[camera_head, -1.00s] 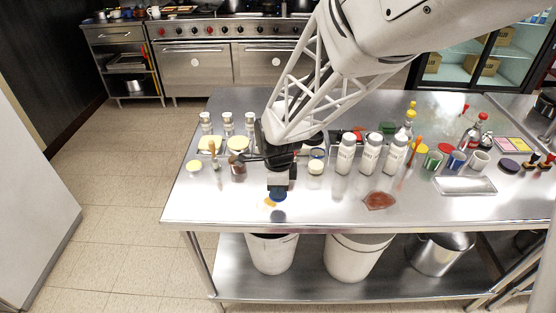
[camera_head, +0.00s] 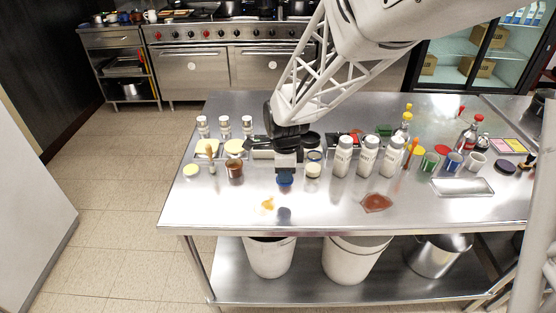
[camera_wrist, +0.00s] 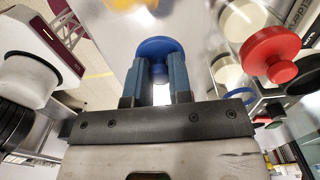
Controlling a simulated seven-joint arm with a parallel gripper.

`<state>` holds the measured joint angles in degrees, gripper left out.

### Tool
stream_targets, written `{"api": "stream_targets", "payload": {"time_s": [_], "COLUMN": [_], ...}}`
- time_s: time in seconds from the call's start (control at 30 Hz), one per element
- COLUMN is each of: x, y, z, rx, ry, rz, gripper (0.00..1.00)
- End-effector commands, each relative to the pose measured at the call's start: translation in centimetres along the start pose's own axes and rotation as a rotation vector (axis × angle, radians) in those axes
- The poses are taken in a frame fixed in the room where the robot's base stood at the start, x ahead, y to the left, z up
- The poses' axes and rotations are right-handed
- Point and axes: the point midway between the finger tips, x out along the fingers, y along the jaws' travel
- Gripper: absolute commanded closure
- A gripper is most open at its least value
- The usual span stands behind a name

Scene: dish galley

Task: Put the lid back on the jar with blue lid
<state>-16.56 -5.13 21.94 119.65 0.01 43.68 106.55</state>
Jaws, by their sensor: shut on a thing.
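My gripper (camera_head: 287,172) is shut on the blue lid (camera_head: 285,181) and holds it above the steel table, with a dark reflection or shadow below it. In the wrist view the round blue lid (camera_wrist: 160,47) sits between the two fingertips (camera_wrist: 160,75). A small jar with a blue rim (camera_head: 315,156) stands just right of my gripper, behind a cream-topped jar (camera_head: 313,170); it is partly hidden, and I cannot tell whether it is open. The lid is apart from it.
White shaker bottles (camera_head: 343,158) stand close on the right. A brown jar (camera_head: 235,171) and a brush are on the left. An orange spill (camera_head: 264,206) and a red-brown patch (camera_head: 377,203) mark the front of the table (camera_head: 325,216), which is otherwise clear.

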Motion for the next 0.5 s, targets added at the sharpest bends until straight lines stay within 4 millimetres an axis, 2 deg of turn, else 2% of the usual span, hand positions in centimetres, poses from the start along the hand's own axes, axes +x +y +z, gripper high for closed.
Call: {"api": "stream_targets", "payload": {"time_s": [0.3,0.5], "x": [-4.3,-6.5], "y": [-6.3,-9.0], "z": [-5.0,-7.8], "rx": [0.005,0.002], "ry": [0.000,0.000], "rz": [0.001,0.004], "gripper": [1.00,1.00]}}
